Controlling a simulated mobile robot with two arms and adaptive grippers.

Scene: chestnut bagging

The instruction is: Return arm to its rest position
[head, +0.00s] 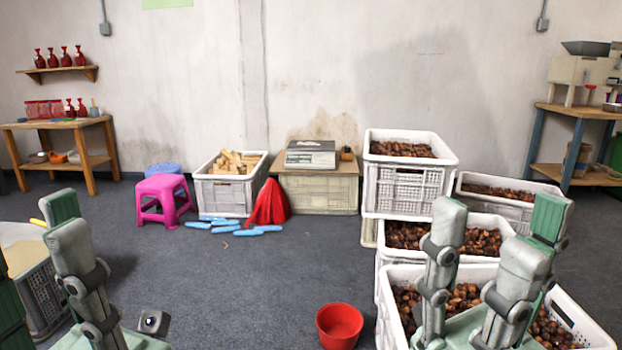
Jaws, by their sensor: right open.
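My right gripper (484,245) is at the lower right. Its grey and green fingers are spread apart, with nothing held between them. It shows in front of the white crates of chestnuts, and I cannot tell how far above them it is. My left gripper (62,228) is at the lower left, partly cut off by the picture's edge. No object shows in its visible fingers, but I cannot tell how far they are open. Its fingers show beside a light crate (40,298) on the floor.
A near chestnut crate (392,325) stands before stacked crates (408,188). A red bucket (339,325) stands left of it. The middle floor is clear.

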